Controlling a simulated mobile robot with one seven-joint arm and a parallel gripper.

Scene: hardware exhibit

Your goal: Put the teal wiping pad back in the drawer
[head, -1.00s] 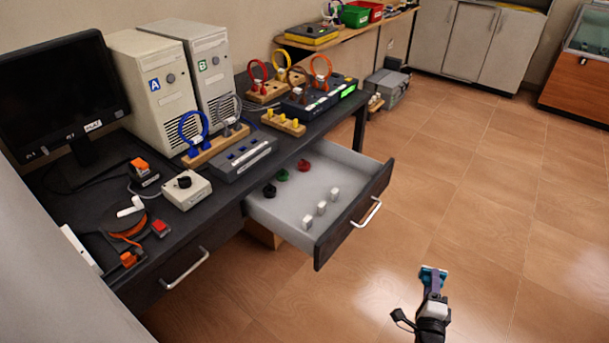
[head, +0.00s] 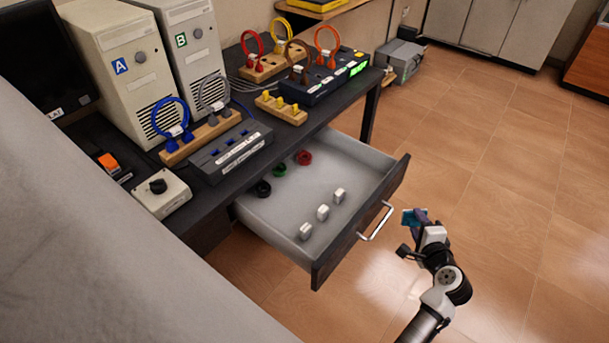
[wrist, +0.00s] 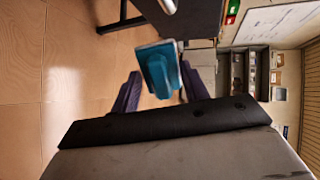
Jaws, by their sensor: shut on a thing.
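The teal wiping pad (head: 408,218) is held in my gripper (head: 416,218), just right of the drawer handle in the head view. The wrist view shows the pad (wrist: 158,72) as a teal block with a pale flat face between the purple fingers of my gripper (wrist: 157,92). The drawer (head: 262,215) is pulled open under the dark desk. Its light grey floor holds three white blocks (head: 323,213) near the front and black, green and red round pieces (head: 279,169) farther back. My gripper is outside the drawer, beyond its front panel.
The dark desktop (head: 205,192) overhangs the back of the drawer and carries computer towers (head: 125,70), plug boards and a grey switch box (head: 232,148). The drawer's metal handle (head: 376,222) juts out towards my gripper. The floor to the right is clear.

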